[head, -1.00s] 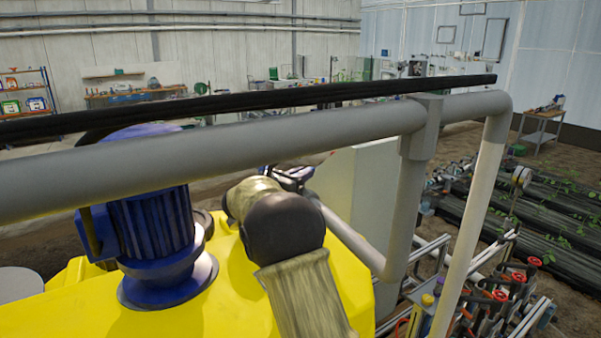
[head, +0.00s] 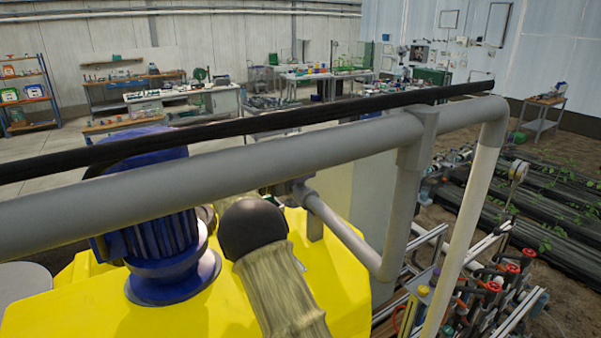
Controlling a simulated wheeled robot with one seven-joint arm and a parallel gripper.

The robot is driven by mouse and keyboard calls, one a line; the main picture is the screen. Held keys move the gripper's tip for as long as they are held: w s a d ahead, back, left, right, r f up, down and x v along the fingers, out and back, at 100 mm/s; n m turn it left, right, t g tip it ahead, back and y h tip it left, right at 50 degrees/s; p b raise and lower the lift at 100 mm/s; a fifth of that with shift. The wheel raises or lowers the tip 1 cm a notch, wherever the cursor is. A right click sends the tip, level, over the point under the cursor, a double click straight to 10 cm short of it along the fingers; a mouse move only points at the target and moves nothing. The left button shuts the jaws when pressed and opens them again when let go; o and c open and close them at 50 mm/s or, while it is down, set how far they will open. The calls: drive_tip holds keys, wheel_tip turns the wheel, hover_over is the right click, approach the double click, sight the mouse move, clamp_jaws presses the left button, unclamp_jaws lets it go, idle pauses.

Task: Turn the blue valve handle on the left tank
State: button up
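A yellow tank (head: 325,290) fills the lower middle, with a blue ribbed motor (head: 160,240) on a flanged base on its top. I cannot make out a blue valve handle. A grey pipe fitting (head: 298,188) shows behind the tank top, partly hidden by the large pipe. An olive-brown link with a dark round joint (head: 253,228), which looks like part of my arm, stands in front of the tank and hides some of it. My gripper is not visible.
A thick grey pipe (head: 250,165) crosses the view close by and bends down at the right (head: 470,200). A black hose (head: 300,115) runs above it. Red-handled valves (head: 495,280) stand at lower right. Planting beds (head: 550,200) and workbenches (head: 190,100) lie beyond.

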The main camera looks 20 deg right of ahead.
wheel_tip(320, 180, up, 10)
drive_tip(key=b, duration=0.3)
idle(0.5)
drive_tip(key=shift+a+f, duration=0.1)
idle(0.3)
